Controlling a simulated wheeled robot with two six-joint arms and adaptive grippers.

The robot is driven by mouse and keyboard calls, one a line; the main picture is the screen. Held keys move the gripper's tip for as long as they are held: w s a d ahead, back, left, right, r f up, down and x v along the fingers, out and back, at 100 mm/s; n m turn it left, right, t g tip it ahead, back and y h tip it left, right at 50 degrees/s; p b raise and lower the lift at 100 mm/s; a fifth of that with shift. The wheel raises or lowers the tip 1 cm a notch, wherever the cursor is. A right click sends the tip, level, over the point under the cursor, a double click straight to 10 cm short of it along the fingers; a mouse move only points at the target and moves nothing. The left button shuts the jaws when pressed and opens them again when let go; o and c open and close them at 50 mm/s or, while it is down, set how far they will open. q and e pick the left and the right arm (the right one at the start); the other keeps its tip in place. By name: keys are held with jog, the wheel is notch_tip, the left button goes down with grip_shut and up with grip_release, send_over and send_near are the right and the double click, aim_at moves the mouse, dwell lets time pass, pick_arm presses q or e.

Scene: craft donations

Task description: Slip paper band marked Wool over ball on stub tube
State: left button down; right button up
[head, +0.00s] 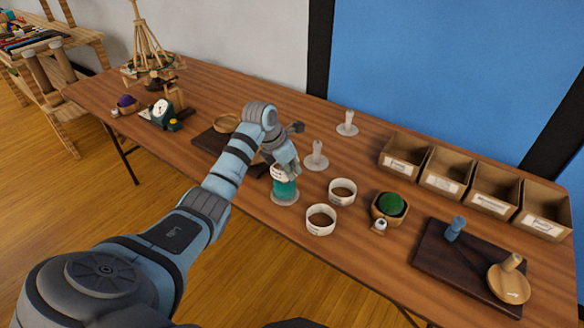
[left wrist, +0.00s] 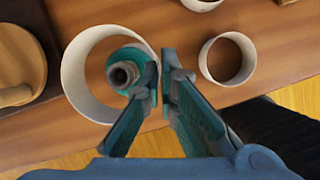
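My left gripper (head: 281,160) is shut on the wall of a white paper band (left wrist: 75,75). The band (head: 277,172) is at the top of a teal ball (head: 286,189), which stands on a pale round base. In the left wrist view the ball and its stub tube (left wrist: 122,75) show inside the band's ring, off to its right side. The left gripper's fingertips (left wrist: 163,72) straddle the band's right wall beside the ball. Small marks on the band are too small to read. How far the band is down over the ball is hard to tell. My right gripper is not in view.
Two more white bands, one nearer (head: 320,220) and one farther (head: 342,191), stand right of the ball. Two empty white stub stands (head: 316,158) are behind. A green ball (head: 391,204) sits in a wooden bowl. Cardboard bins (head: 402,165) line the back right; a dark board (head: 440,262) lies front right.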

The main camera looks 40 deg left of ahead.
pick_arm(q)
notch_tip(320, 180, down, 2)
jog(key=shift+s+f+b, duration=0.1)
jog(key=shift+b, duration=0.65)
jog(key=shift+f+b, duration=0.85)
jog(key=shift+f, duration=0.7)
jog(key=shift+s, duration=0.1)
jog(key=c, duration=1.7)
grip_release()
